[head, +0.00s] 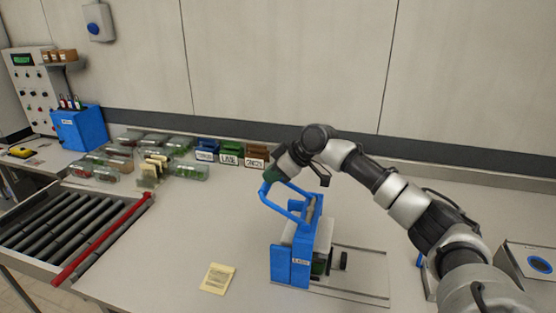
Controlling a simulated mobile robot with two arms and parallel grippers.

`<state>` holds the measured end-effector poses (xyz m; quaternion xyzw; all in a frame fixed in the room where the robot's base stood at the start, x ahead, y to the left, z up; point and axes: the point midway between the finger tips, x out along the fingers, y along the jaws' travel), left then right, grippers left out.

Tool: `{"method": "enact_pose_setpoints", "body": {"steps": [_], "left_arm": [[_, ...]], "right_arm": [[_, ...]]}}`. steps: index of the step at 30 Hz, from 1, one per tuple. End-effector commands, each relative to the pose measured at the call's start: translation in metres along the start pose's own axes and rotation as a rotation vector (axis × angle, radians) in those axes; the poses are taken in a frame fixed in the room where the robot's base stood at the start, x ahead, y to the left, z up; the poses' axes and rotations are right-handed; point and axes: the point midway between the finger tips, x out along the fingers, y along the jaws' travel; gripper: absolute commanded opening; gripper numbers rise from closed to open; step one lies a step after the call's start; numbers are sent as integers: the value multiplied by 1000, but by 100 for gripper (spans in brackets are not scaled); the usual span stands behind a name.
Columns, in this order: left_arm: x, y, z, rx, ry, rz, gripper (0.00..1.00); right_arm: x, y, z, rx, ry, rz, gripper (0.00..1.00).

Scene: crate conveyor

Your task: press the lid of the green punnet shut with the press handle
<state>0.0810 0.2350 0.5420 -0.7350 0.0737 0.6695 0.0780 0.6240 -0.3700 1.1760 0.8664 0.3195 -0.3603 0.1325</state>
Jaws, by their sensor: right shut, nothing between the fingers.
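The blue press (281,263) stands on the table right of the middle. Its blue handle (287,207) is a loop that slants up to the left from the top of the press. A green punnet (319,266) shows partly inside the press; the frame hides most of it, and I cannot tell how its lid sits. My right gripper (271,184) is at the upper left end of the handle, shut with nothing between its fingers. I cannot tell whether it touches the handle. My left gripper is not in view.
A metal plate (362,270) extends right of the press. A yellow note (217,279) lies to its left. Several clear punnets (188,171) and labelled boxes (230,156) stand at the back. A roller conveyor (60,222) with a red bar (103,238) is at left.

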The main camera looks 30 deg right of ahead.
Motion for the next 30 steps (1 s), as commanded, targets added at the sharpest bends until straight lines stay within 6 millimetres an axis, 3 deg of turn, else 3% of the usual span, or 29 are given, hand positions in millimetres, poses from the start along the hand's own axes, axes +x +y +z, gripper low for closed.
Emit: {"method": "enact_pose_setpoints", "body": {"steps": [1,4,15,30], "left_arm": [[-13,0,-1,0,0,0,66],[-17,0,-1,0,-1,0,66],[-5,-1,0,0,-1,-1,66],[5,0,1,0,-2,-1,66]], "right_arm": [[3,-1,-7,0,-38,-4,0],[19,-2,0,2,-48,-5,0],[64,-1,18,2,-46,-2,0],[88,-1,37,3,-54,-3,0]]}}
